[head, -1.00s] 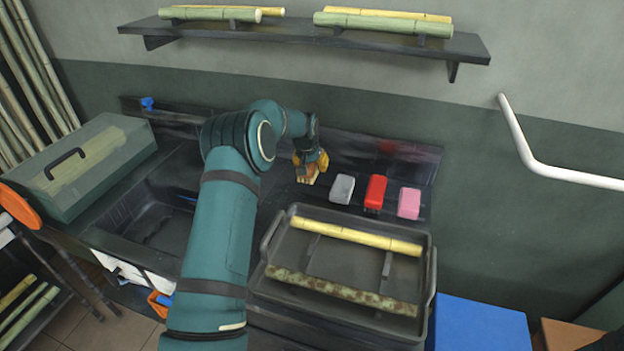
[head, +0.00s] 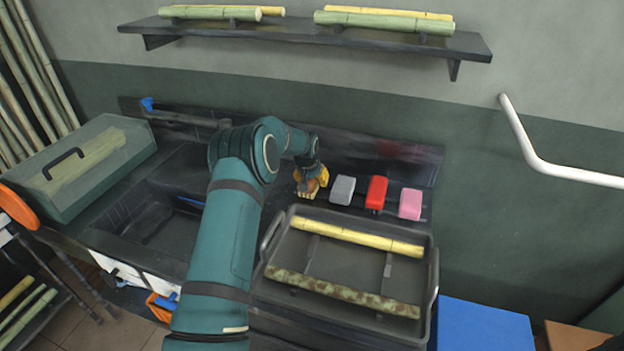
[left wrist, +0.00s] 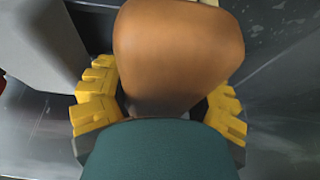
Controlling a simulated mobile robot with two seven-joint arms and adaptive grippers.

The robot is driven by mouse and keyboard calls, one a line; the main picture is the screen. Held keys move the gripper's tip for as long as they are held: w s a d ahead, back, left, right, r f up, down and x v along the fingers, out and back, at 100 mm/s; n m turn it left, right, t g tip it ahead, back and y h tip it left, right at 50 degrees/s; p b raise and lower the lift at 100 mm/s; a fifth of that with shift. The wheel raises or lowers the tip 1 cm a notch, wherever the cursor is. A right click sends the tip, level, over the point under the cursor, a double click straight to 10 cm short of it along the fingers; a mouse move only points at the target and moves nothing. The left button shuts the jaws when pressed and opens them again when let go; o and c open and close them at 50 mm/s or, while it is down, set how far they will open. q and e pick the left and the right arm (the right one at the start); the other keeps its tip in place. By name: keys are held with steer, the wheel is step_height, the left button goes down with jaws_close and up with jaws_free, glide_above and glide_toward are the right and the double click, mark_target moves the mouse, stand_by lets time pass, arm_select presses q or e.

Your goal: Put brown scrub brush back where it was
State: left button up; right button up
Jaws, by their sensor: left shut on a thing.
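The brown scrub brush (left wrist: 178,55) fills the middle of the left wrist view, between the yellow fingers. My left gripper (left wrist: 160,105) is shut on it. In the head view my left gripper (head: 313,182) is at the back of the counter, just left of the grey block, with the brown brush (head: 307,190) low at the counter surface. I cannot tell whether the brush touches the counter. My right gripper is not in view.
A grey block (head: 342,189), a red brush (head: 376,192) and a pink block (head: 410,204) stand in a row to the right. A tray (head: 345,258) with two cane pieces lies in front. A sink (head: 150,222) is at the left. A wall shelf (head: 290,32) hangs above.

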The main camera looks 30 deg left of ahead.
arm_select(q)
steer(key=shift+f, duration=0.15)
steer(key=o, duration=1.1)
steer(key=shift+r, duration=0.25)
steer(key=p+v, duration=0.2)
steer(key=v, duration=1)
steer(key=shift+s+r, duration=0.1)
steer(key=shift+r, duration=0.25)
